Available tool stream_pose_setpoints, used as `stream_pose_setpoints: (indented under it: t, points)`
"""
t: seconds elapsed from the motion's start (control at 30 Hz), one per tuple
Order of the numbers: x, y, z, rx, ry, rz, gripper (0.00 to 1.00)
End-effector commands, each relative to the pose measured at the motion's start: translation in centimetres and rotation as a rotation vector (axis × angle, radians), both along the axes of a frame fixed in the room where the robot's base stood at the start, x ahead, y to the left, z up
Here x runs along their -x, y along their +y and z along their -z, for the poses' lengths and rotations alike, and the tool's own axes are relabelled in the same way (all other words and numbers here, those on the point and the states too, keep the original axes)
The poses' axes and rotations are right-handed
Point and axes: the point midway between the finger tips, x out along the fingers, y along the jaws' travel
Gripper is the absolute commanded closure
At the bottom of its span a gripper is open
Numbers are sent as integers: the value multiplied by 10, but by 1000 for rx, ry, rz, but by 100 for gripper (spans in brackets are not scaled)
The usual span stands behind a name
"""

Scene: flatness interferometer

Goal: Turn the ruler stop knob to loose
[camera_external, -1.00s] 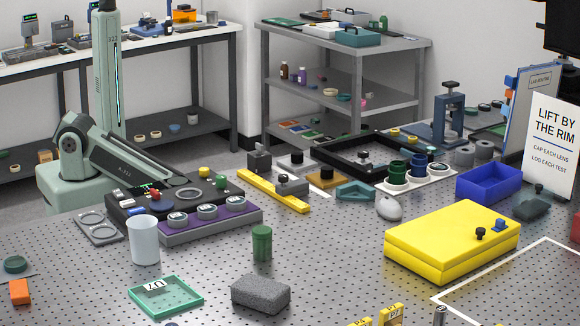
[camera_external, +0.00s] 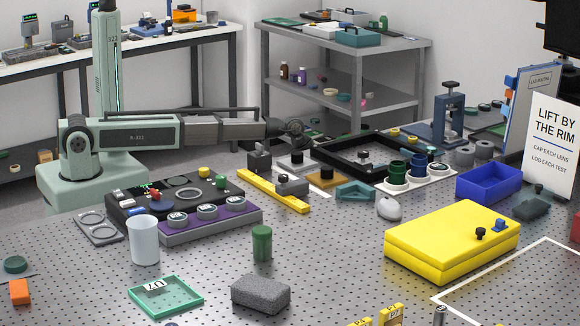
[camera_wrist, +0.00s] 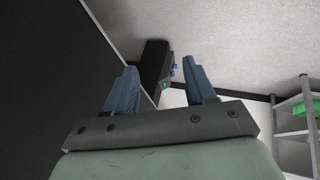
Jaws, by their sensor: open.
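The yellow ruler (camera_external: 272,191) lies on the perforated table in the external view, right of the black and purple instrument. A grey stop block (camera_external: 293,187) sits across it, with a dark ruler stop knob (camera_external: 282,178) on top. The knob's setting is too small to tell. My gripper (camera_wrist: 160,72) shows two blue fingers in the wrist view, apart with nothing held between them. In the external view my arm reaches right, its dark wrist end above and behind the ruler, and the fingers cannot be made out. The wrist view shows no ruler or knob.
A black block (camera_external: 259,161) stands by the ruler's far end. A black frame (camera_external: 345,172), a teal bracket (camera_external: 354,192) and a grey mouse-shaped object (camera_external: 389,208) are to the right. A green cylinder (camera_external: 262,243) stands in front. The table around the ruler's near end is fairly clear.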

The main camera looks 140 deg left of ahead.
Motion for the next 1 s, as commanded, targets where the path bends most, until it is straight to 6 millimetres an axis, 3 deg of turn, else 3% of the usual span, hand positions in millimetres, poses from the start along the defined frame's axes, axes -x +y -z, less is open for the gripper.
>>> stream_pose_setpoints:
  t: [0.03, 0.2, 0.5, 0.7, 0.87, 1.0]
  points:
    - [0, 14, -25, -37, 4, 25, 45]
    - [-12, 40, -101, -163, 43, 145, 45]
    - [-33, 68, -242, -398, 136, 351, 45]
    - [-42, 74, -324, -532, 204, 458, 45]
    - [-53, 71, -375, -610, 253, 534, 45]
    - [-86, 49, -408, -638, 298, 644, 45]
